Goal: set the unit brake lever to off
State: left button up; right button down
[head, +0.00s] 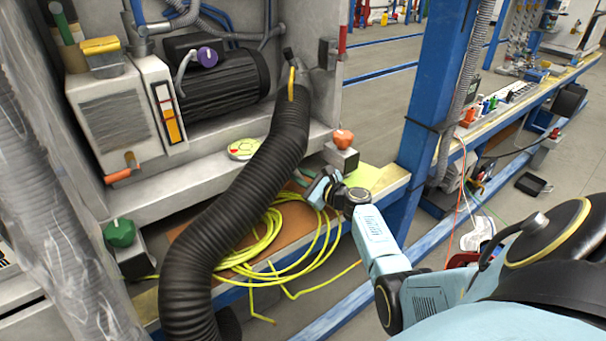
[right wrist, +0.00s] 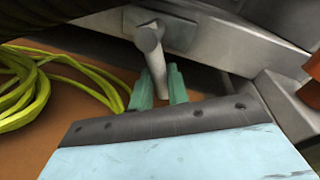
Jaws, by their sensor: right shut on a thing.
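My right gripper (right wrist: 161,88) is shut on a pale grey lever (right wrist: 150,42) in the right wrist view. Its green fingers stand on either side of the lever's lower part. The lever hangs, slightly tilted, from a round end at a grey metal plate (right wrist: 183,25) on the unit's lower frame. In the head view my right gripper (head: 303,178) reaches in beside the black corrugated hose, at the unit's lower edge. The lever cannot be made out there, and no off marking is legible. My left gripper is not in view.
The thick black hose (head: 250,175) hangs just left of my right gripper. A coil of yellow cable (head: 290,243) lies on the brown board below. A red knob (head: 343,139) on a grey block and a blue post (head: 432,90) stand to the right.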

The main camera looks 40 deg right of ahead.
jog(key=m, duration=0.1)
jog(key=a+m, duration=0.1)
jog(key=m, duration=0.2)
jog(key=shift+w+a+f+t+y, duration=0.1)
jog(key=shift+a+f+t+y, duration=0.2)
jog(key=shift+a+y, duration=0.1)
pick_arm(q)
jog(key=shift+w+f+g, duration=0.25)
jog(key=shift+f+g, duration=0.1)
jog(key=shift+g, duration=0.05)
pick_arm(e)
jog(key=shift+a+m, duration=0.1)
jog(key=shift+m, duration=0.4)
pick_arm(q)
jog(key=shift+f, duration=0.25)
pick_arm(e)
jog(key=c, duration=1.4)
grip_release()
jog(key=shift+o, duration=0.2)
pick_arm(q)
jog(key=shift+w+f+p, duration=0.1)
jog(key=shift+p, duration=0.25)
